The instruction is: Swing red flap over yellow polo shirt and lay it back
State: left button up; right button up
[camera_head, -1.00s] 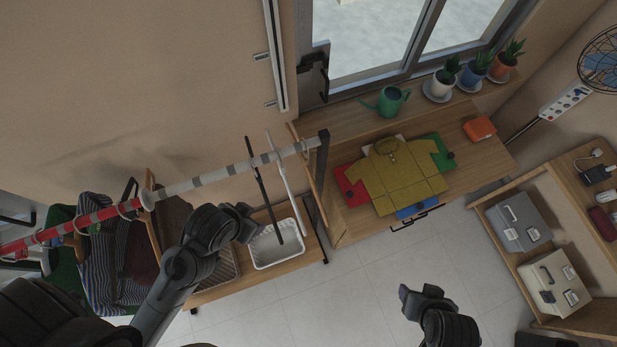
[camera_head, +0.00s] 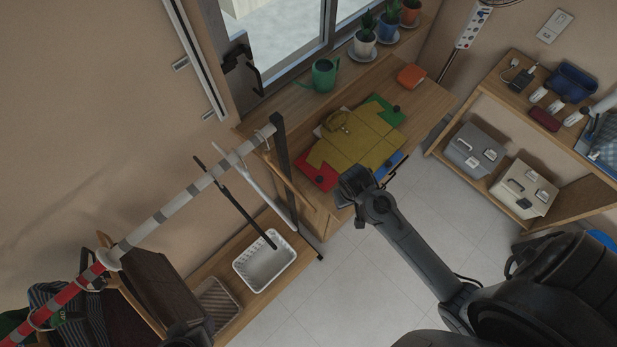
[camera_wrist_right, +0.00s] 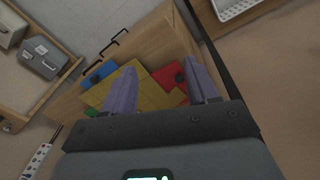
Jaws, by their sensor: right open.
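The yellow polo shirt (camera_head: 352,140) lies spread on a folding board on the wooden table, its collar toward the window. The red flap (camera_head: 316,170) lies flat at the shirt's left side, with a dark knob on it. The green flap (camera_head: 386,108) is at the far right side and the blue flap (camera_head: 388,166) at the near edge. My right gripper (camera_head: 352,182) is over the table's near edge, close to the red flap. In the right wrist view its jaws (camera_wrist_right: 160,84) are open and empty, with the red flap (camera_wrist_right: 166,74) beyond and between them. My left gripper does not show.
A green watering can (camera_head: 325,75) and several potted plants stand by the window. An orange box (camera_head: 411,76) lies on the table's right part. A white basket (camera_head: 264,262) and a striped rail (camera_head: 170,208) are to the left. A shelf with two cases is at right.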

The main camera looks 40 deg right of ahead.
jog(key=w+d+f+m+b, duration=0.25)
jog(key=w+f+b, duration=0.35)
jog(key=w+f, duration=0.3)
jog(key=m+y+b, duration=0.1)
jog(key=m+b, duration=0.1)
jog(key=b, duration=0.3)
send_over(319, 179)
notch_tip(319, 179, down, 3)
jog(key=shift+n, duration=0.25)
notch_tip(319, 179, down, 9)
jog(key=shift+d+b, duration=0.1)
jog(key=shift+b, duration=0.7)
jog(key=shift+c, duration=0.3)
grip_shut()
